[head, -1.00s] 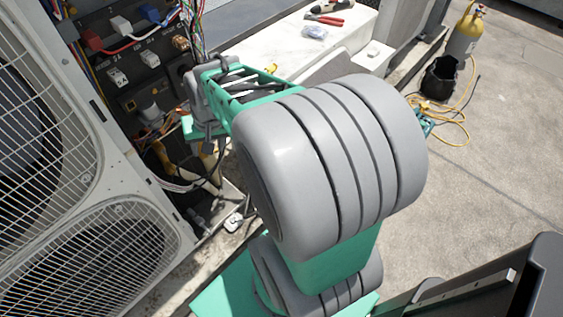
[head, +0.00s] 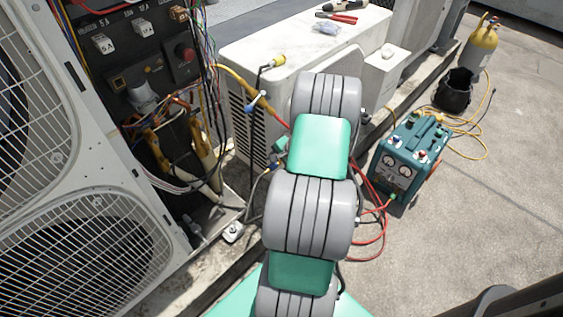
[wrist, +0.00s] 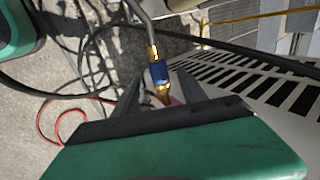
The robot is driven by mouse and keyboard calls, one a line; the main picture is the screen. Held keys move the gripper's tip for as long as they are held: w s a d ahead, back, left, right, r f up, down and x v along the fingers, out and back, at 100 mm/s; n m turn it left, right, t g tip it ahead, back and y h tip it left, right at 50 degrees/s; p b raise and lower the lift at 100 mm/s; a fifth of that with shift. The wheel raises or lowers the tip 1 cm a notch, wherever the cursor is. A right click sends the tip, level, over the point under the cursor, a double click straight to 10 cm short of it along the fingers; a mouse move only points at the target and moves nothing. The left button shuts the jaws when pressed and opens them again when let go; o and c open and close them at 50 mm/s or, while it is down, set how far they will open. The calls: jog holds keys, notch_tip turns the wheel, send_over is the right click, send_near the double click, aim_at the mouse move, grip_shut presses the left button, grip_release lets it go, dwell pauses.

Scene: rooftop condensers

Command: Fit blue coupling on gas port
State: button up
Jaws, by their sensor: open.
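The blue coupling (wrist: 158,73) has brass ends and sits on the end of a grey hose in the wrist view. It lies between the spread fingers of my gripper (wrist: 160,86), which is open; I cannot tell whether either finger touches it. In the head view a small blue part (head: 273,163), likely the same coupling, shows just left of my arm, beside the white unit's front. My arm hides most of my gripper there. I cannot pick out the gas port for certain in either view.
The white unit (head: 290,60) stands behind my arm, with a yellow hose (head: 236,76) and blue-handled valve (head: 257,103) beside it. An open condenser cabinet (head: 130,70) with loose wires is at left. A teal machine (head: 408,150) with red hoses stands right on open floor.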

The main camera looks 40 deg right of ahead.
jog(key=shift+w+f, duration=0.2)
jog(key=shift+f, duration=0.15)
grip_shut()
dwell(0.8)
dwell(0.4)
